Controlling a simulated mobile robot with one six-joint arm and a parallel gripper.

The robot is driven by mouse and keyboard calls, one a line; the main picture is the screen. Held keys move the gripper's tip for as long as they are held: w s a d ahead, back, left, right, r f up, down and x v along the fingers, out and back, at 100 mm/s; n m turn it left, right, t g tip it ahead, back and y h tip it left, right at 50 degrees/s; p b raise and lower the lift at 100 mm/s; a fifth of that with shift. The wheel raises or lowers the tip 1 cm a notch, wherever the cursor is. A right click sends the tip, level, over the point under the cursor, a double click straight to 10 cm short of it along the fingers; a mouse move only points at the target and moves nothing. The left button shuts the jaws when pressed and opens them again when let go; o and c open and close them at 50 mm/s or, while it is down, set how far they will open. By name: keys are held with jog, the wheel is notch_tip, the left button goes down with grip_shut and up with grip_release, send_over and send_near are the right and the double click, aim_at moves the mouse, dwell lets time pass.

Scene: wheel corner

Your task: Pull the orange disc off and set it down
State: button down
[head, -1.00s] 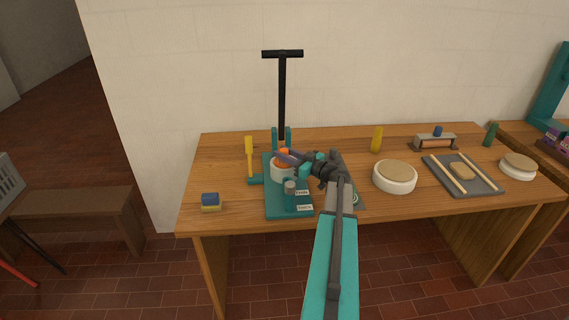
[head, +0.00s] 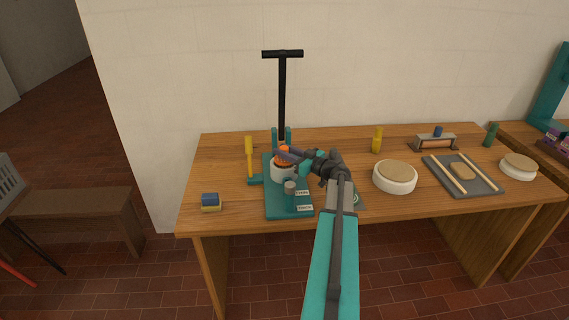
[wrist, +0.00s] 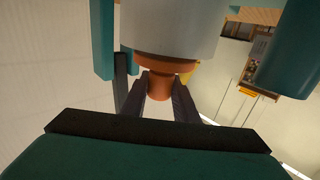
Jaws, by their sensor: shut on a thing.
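The orange disc (head: 284,158) sits at the top of a white cylinder (head: 280,173) on a teal stand (head: 284,211). In the wrist view the disc (wrist: 165,63) appears as an orange rim against the end of the pale cylinder (wrist: 170,30), with a narrower orange knob (wrist: 160,86) sticking out. My gripper (wrist: 161,80) has one finger on each side of this knob and is shut on it. In the head view my gripper (head: 282,152) reaches in from the right and partly covers the disc. I cannot tell whether the disc is still seated.
A black T-handle (head: 282,90) rises behind the stand, and a yellow handle (head: 249,155) stands at its left. A sponge (head: 210,201) lies left on the table. A round white-rimmed piece (head: 395,178) sits right. Bare tabletop (head: 222,165) shows left of the stand.

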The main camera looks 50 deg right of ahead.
jog(key=shift+r, duration=0.15)
jog(key=shift+r+b, duration=0.8)
jog(key=shift+r, duration=1.05)
jog(key=shift+r, duration=0.1)
